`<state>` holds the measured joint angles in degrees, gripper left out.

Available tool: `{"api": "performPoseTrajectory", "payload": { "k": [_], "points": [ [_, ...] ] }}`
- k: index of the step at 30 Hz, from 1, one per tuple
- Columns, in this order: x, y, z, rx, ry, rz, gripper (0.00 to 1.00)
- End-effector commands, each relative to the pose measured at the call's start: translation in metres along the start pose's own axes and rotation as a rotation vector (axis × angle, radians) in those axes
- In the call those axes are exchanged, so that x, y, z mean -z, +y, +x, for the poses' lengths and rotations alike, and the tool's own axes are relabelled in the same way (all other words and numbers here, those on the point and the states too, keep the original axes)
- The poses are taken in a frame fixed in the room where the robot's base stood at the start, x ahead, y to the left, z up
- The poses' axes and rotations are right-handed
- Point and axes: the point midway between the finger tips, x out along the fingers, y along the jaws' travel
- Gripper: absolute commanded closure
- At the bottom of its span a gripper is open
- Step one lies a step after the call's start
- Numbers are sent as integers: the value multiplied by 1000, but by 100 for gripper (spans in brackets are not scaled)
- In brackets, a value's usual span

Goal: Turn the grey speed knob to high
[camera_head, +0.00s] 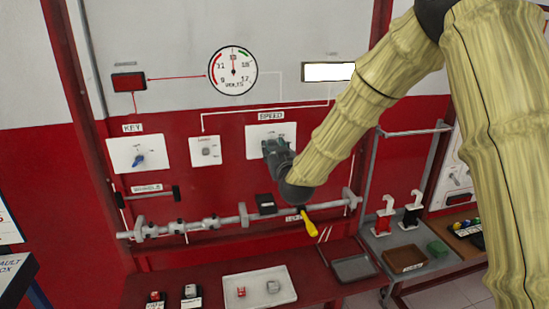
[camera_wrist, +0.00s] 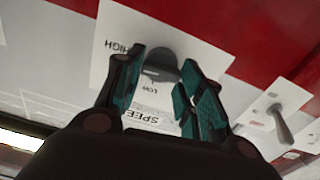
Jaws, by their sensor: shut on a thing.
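The white speed panel (camera_head: 257,134) is on the red wall under the gauge. My gripper (camera_head: 274,150) is at its front and hides the knob in the head view. In the wrist view the panel (camera_wrist: 105,62) appears turned over, with the words HIGH, LOW and SPEED readable. The grey speed knob (camera_wrist: 162,66) sits between the two teal fingers of my gripper (camera_wrist: 160,82), which is shut on it. The fingers cover its sides. LOW is just below the knob in this view and HIGH is to its left. Which way the knob points is unclear.
A panel with a grey toggle switch (camera_head: 205,151) and a key panel with a blue knob (camera_head: 138,160) are to the left. A volts gauge (camera_head: 233,71) is above. A metal shaft (camera_head: 200,224) and a yellow-handled lever (camera_head: 308,222) lie below.

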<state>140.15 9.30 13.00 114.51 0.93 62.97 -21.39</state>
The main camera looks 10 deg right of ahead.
Motion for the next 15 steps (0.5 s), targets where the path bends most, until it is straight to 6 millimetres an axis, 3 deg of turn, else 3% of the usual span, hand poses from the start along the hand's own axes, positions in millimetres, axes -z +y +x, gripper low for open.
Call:
{"api": "performPoseTrajectory", "payload": {
  "k": [15],
  "points": [
    [0,1,0,-1,0,114,86]
  ]
}}
